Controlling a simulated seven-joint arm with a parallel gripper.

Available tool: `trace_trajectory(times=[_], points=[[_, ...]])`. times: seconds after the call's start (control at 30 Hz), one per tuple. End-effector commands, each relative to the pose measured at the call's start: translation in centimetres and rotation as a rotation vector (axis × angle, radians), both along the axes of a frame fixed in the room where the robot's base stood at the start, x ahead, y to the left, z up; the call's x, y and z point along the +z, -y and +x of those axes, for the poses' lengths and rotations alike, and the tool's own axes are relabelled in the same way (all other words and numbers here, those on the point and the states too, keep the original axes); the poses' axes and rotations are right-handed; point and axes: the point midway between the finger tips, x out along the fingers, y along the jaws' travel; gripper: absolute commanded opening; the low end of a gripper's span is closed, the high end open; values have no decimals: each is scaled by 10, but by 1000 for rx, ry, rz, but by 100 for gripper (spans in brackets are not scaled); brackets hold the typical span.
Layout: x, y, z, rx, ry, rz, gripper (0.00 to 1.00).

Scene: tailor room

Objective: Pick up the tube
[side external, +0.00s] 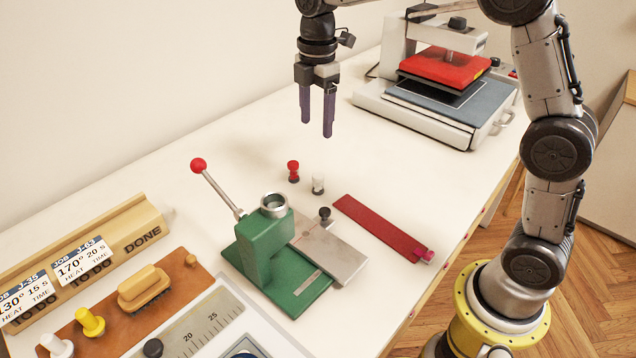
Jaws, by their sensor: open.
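My gripper (317,117) hangs above the white table with its two purple fingers pointing down, apart and with nothing seen between them. Below it stand a small red-topped piece (293,171) and a small white piece with a dark base (318,184). I cannot tell for sure which thing is the tube. A short silvery hollow cylinder (273,204) sits on top of the green press (268,247), to the lower left of my gripper. My gripper is apart from all of these.
The press has a lever with a red ball (198,165) rising at its left. A red strip (383,230) lies to its right. A heat press (440,90) stands at the back right. A brown board (140,305) with tools and a wooden card rack (90,250) fill the front left.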

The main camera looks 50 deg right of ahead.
Motion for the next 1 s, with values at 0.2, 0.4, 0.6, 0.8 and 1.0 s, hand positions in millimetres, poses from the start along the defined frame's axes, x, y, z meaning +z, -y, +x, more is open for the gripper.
trace_trajectory(times=[0.2,0.4,0.6,0.8,1.0], points=[[-29,-1,-1,0,-25,-1,70],[-67,-1,-1,-1,-24,-1,70],[-91,-1,-1,-1,-21,0,70],[-104,-1,-3,-1,-22,0,70],[-133,-1,-6,-1,-23,-1,70]])
